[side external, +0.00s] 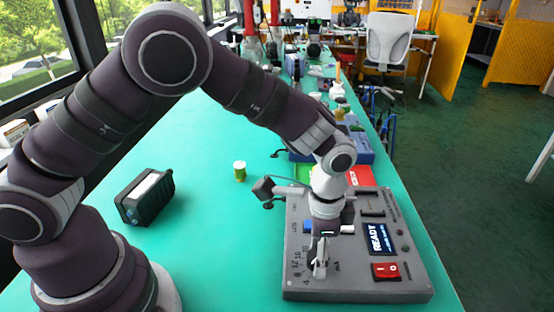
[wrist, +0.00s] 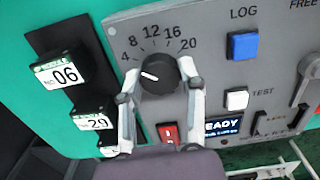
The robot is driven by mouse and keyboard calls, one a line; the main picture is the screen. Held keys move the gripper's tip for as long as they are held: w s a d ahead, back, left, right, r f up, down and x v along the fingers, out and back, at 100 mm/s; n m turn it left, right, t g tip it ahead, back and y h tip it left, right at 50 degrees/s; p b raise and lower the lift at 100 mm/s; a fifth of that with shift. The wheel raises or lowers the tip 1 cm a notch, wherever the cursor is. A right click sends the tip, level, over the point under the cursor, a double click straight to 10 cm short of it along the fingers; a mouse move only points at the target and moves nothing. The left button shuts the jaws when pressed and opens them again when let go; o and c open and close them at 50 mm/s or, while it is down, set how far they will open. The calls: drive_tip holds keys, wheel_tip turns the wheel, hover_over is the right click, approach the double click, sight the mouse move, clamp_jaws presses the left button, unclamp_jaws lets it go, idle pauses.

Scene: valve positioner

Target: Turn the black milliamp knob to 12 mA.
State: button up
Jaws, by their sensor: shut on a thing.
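The black milliamp knob (wrist: 158,74) is on the grey panel (wrist: 215,70) in the wrist view. Its white pointer line points left, close to the 4 mark. The printed scale (wrist: 151,33) runs 4, 8, 12, 16, 20 in an arc over the knob, with 12 above it. My gripper (wrist: 160,90) has one finger on each side of the knob and is shut on it. In the side view my gripper (side external: 320,268) reaches down to the panel's near left part and hides the knob.
Blue LOG (wrist: 243,46) and white TEST (wrist: 236,99) buttons lie right of the knob. A red rocker switch (side external: 386,271) and a lit READY display (side external: 379,239) are close by. Black blocks with number labels (wrist: 62,73) stand left of the panel. A black case (side external: 145,197) sits on the green table.

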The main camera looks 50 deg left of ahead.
drive_tip(key=m, duration=0.5)
drive_tip(key=shift+m, duration=2.5)
drive_tip(key=o, duration=1.2)
drive_tip(key=shift+c, duration=0.2)
wheel_tip(320, 180, up, 12)
